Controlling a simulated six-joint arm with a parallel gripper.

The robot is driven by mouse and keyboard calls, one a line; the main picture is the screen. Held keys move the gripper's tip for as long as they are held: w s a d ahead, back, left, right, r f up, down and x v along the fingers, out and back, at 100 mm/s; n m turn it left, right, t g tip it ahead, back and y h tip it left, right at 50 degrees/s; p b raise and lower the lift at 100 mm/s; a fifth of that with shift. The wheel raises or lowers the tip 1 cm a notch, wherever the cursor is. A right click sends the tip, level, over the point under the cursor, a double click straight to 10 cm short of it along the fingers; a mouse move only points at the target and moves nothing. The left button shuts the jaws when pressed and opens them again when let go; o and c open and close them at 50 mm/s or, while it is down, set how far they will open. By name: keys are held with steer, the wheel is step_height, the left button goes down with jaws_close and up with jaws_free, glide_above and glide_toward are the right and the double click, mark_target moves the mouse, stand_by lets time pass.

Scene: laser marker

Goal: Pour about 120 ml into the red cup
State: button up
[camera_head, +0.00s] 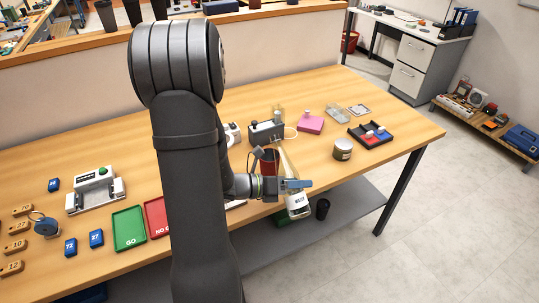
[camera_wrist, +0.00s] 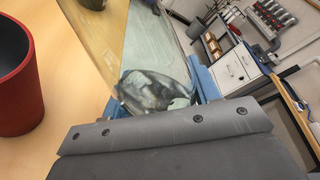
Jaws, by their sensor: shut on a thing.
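The red cup (camera_head: 268,160) stands upright on the wooden table beside my wrist, partly hidden by my arm. In the wrist view the red cup (camera_wrist: 18,82) is at the left edge, dark inside and cut off by the frame. My gripper (camera_head: 293,184) is at the table's front edge, to the right of the cup. Its blue fingers (camera_wrist: 160,96) are shut on a clear glass container (camera_wrist: 150,42), which also shows in the head view (camera_head: 288,158) and leans there. The container is beside the cup, apart from it in the wrist view. I cannot tell its liquid level.
A grey device (camera_head: 266,132) stands behind the cup. Green (camera_head: 129,228) and red trays (camera_head: 156,217) lie to the left.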

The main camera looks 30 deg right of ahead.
mark_target(304, 196)
steer(key=s+n, duration=0.1)
steer(key=s+f+n+g, duration=0.1)
steer(key=n, duration=0.1)
steer(key=shift+s+f+h, duration=0.2)
steer(key=shift+h, duration=0.1)
steer(key=shift+s+r+n, duration=0.25)
steer(key=shift+r+n, duration=0.25)
steer(key=shift+r, duration=0.3)
steer(key=shift+w+r+n+g+h, duration=0.2)
steer(key=shift+r+n, duration=0.25)
steer(key=shift+r, duration=0.2)
steer(key=shift+w+r+n+g+h, duration=0.1)
steer(key=shift+r+n+g+h, duration=0.1)
steer(key=shift+r+n, duration=0.35)
steer(key=shift+s+r, duration=0.1)
steer(key=shift+r, duration=0.25)
steer(key=shift+r+n+g, duration=0.3)
steer(key=shift+r+n, duration=0.3)
steer(key=shift+r, duration=0.05)
steer(key=shift+s+r+n+h, duration=0.3)
steer(key=shift+s+r, duration=0.05)
steer(key=shift+s, duration=0.3)
steer(key=shift+r+n, duration=0.4)
steer(key=shift+r, duration=0.1)
stand_by(0.7)
